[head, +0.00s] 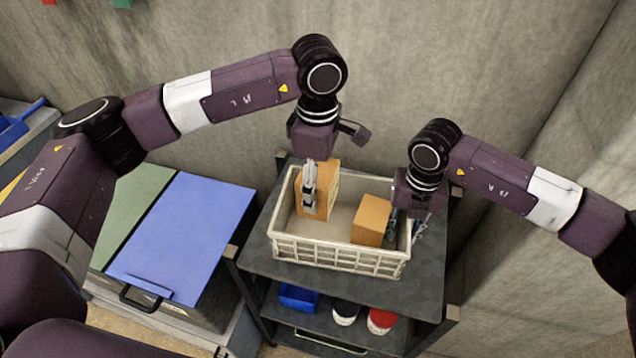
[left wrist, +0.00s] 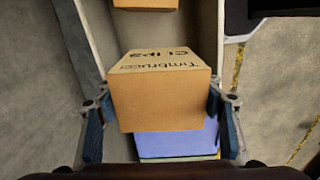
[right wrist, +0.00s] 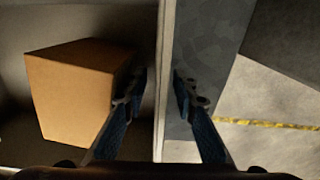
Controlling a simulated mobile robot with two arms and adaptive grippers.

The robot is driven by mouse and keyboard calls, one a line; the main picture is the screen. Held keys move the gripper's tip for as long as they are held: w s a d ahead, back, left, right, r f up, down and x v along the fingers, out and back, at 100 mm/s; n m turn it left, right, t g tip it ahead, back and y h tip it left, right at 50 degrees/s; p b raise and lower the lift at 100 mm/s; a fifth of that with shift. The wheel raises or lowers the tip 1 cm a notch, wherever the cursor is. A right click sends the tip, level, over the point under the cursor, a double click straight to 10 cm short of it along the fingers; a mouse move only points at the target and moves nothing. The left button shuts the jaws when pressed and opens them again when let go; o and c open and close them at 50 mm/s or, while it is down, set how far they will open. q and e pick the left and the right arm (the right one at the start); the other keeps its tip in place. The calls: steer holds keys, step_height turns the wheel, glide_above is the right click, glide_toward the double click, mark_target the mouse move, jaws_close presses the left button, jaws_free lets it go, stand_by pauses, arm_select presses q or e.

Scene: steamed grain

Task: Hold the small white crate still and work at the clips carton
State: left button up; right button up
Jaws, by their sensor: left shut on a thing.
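The small white crate (head: 340,255) stands on the top shelf of a dark rack. The clips carton (head: 331,186), orange-tan with black lettering, is upright at the crate's left end. It also shows in the left wrist view (left wrist: 165,95), lettered "Timbrucci CLIPS". My left gripper (head: 310,190) is shut on this carton, one finger on each side. I cannot tell whether the carton's bottom touches the crate floor. My right gripper (right wrist: 160,90) has one finger inside and one outside the crate's right wall (right wrist: 166,50). Whether it grips that wall is unclear.
A second plain orange carton (head: 371,220) sits in the crate's right half, beside my right gripper's inner finger. The shelf (head: 340,280) has little bare room around the crate. A blue-lidded bin (head: 190,220) stands to the left. A concrete wall (head: 420,60) is behind.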

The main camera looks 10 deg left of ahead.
step_height(320, 180, up, 12)
stand_by(0.6)
